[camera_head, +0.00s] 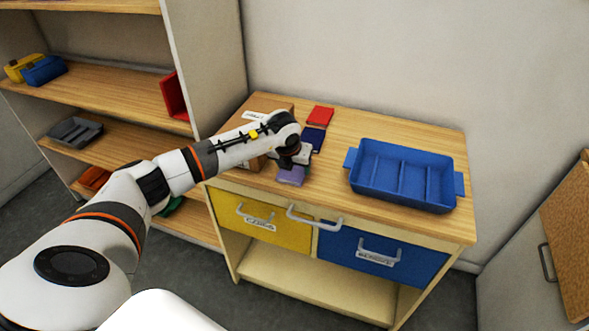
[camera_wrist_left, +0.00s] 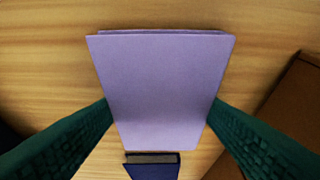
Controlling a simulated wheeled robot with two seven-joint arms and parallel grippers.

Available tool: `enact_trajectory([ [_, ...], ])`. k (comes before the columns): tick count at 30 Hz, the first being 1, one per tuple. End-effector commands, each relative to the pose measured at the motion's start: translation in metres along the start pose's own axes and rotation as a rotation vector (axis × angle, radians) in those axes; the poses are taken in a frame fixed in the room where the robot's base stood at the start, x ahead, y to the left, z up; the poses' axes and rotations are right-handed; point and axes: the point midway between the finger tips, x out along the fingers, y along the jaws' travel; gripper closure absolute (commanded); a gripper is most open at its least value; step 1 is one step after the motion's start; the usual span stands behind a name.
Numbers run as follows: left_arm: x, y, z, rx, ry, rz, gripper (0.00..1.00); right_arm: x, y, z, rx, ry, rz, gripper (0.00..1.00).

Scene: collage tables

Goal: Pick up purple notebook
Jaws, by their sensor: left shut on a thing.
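The purple notebook (camera_head: 291,175) is near the front edge of the wooden tabletop, under my left gripper (camera_head: 290,163). In the left wrist view the notebook (camera_wrist_left: 163,85) fills the middle, with its cover facing the camera. The two dark green fingers of my left gripper (camera_wrist_left: 160,118) press on its left and right sides, so the gripper is shut on it. I cannot tell whether the notebook touches the table or is slightly raised. My right gripper is not in view.
A dark blue notebook (camera_head: 314,138) and a red notebook (camera_head: 320,115) lie behind. A cardboard box (camera_head: 268,104) stands left, partly hidden by my arm. A blue divided tray (camera_head: 402,175) sits on the right. Yellow (camera_head: 262,222) and blue (camera_head: 378,258) drawers are below the tabletop.

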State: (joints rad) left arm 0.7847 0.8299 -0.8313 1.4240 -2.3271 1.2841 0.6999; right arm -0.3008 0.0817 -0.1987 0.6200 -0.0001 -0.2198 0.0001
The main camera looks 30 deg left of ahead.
Motion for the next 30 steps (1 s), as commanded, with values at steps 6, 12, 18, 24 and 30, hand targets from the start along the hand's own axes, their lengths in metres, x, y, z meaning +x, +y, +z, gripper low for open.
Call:
enact_trajectory([
  [6,-0.002,0.000,-0.001,0.000,0.002,0.000,0.59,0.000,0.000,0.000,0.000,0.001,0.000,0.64],
  [12,-0.024,0.000,-0.011,-0.001,0.006,0.001,0.59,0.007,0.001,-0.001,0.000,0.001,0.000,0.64],
  [18,-0.062,0.000,-0.027,-0.001,0.007,0.001,0.59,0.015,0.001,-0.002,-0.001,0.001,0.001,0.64],
  [24,-0.087,0.000,-0.037,-0.001,0.003,0.000,0.59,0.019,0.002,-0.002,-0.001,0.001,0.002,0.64],
  [30,-0.093,0.000,-0.039,0.000,0.000,0.000,0.59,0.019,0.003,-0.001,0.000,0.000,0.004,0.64],
])
